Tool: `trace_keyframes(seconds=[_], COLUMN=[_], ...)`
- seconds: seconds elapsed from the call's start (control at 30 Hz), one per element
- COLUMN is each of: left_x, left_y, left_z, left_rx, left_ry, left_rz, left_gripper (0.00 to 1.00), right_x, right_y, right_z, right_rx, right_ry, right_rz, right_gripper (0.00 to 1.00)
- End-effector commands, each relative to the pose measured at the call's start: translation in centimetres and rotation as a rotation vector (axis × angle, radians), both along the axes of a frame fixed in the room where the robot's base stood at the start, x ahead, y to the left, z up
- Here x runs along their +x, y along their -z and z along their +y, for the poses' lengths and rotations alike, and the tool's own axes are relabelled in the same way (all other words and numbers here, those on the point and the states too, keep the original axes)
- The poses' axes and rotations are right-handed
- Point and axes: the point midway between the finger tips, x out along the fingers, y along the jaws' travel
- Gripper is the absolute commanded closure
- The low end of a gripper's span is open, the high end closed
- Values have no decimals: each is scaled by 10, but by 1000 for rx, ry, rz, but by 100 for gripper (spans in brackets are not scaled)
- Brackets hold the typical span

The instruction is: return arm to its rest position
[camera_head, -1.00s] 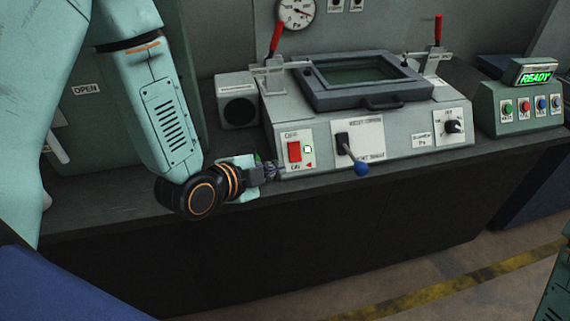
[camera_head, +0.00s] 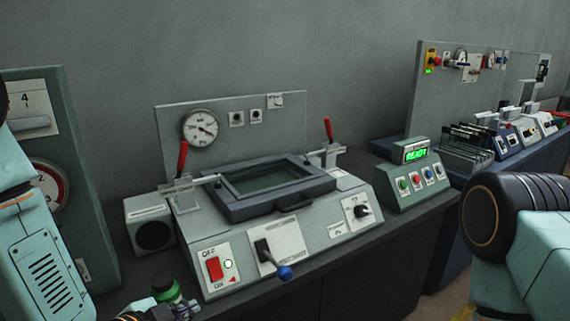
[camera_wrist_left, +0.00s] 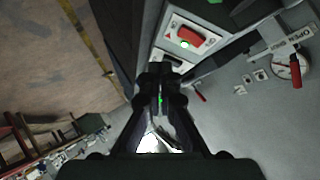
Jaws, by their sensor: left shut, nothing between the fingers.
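My left arm (camera_head: 42,250) comes in at the left edge of the head view. Only a small dark part of the left gripper (camera_head: 150,312) shows at the bottom edge there, in front of the frame machine. In the left wrist view the left gripper (camera_wrist_left: 161,82) is shut with its fingertips together and nothing between them. The red switch (camera_wrist_left: 192,38) of the machine shows beyond the fingertips, apart from them. A link of my right arm (camera_head: 525,245) shows at the right of the head view; its gripper is out of view.
The grey frame machine (camera_head: 205,231) has a red switch (camera_head: 214,268), a blue-knobbed lever (camera_head: 284,272) and two red upright handles. Floor (camera_wrist_left: 45,60) shows left in the wrist view.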

Motion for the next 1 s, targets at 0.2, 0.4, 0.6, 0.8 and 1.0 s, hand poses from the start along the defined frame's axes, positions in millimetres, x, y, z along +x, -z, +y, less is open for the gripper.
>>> trace_keyframes(seconds=[0.2,0.4,0.6,0.8,1.0], left_x=[-52,-143,-235,-277,-283], left_y=[79,179,255,286,287], left_z=[11,21,26,25,25], left_rx=[-261,-363,-287,-218,-211], left_ry=[-353,-731,-931,-928,-927], left_rz=[358,697,918,1001,1012], left_gripper=[100,100,100,100,100], right_x=[0,0,0,0,0], right_y=[18,51,85,101,100], right_z=[0,0,0,0,0], right_rx=[0,0,0,0,0], right_ry=[0,0,0,0,0], right_rz=[0,0,0,0,0], right_gripper=[40,40,40,40,40])
